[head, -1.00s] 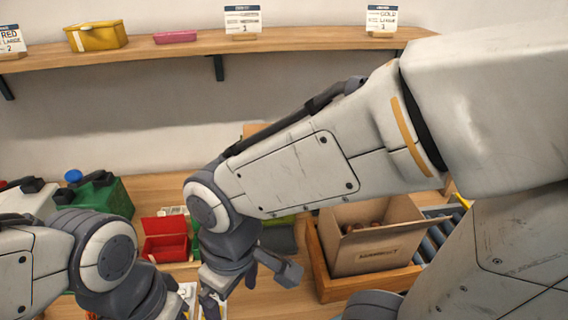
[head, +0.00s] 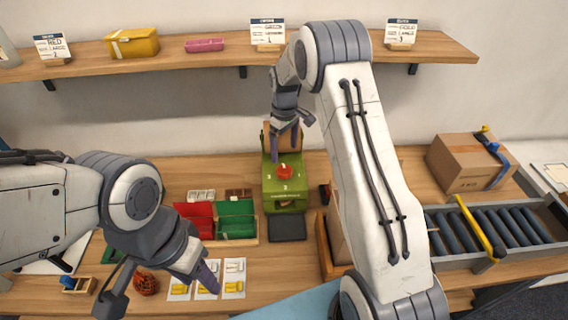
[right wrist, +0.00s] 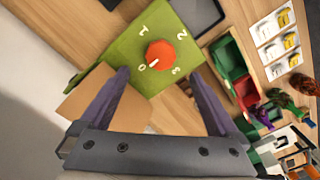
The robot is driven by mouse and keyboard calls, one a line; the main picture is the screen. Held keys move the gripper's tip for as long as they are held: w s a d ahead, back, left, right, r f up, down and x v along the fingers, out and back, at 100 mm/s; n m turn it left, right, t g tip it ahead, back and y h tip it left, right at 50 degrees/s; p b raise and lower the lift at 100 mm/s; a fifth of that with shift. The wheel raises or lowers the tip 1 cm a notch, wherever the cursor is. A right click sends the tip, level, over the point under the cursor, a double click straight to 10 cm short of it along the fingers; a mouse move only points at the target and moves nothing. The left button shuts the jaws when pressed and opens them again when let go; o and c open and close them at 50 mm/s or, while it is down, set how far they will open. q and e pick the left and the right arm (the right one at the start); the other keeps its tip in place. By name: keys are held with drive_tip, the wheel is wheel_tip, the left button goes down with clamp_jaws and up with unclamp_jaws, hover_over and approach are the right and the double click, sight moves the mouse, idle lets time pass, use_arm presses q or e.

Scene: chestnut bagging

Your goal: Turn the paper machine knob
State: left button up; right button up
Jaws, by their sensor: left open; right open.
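The paper machine (head: 286,192) is a green box at the back middle of the table. Its round red-orange knob (head: 285,171) sits on the top face, with white numbers around it. In the right wrist view the knob (right wrist: 160,55) lies ahead of the fingertips, with a 0, 1, 2 and 3 around it. My right gripper (head: 284,150) is open just above and behind the knob; its two purple fingers (right wrist: 162,95) stand apart, with nothing between them. Contact with the knob is not visible. My left gripper (head: 165,285) is open and empty over the front left of the table.
Red and green bins (head: 236,222) stand left of the machine. Cards with yellow and white items (head: 207,280) lie in front. A roller conveyor (head: 490,232) and a taped carton (head: 468,160) are at right. A shelf (head: 350,52) runs above.

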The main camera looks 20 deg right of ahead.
sight(284, 169)
wheel_tip(284, 169, down, 9)
drive_tip(key=p, duration=0.2)
drive_tip(key=shift+a+r+p, duration=0.1)
drive_tip(key=shift+r+p, duration=0.05)
drive_tip(key=shift+p, duration=0.25)
drive_tip(key=c, duration=1.4)
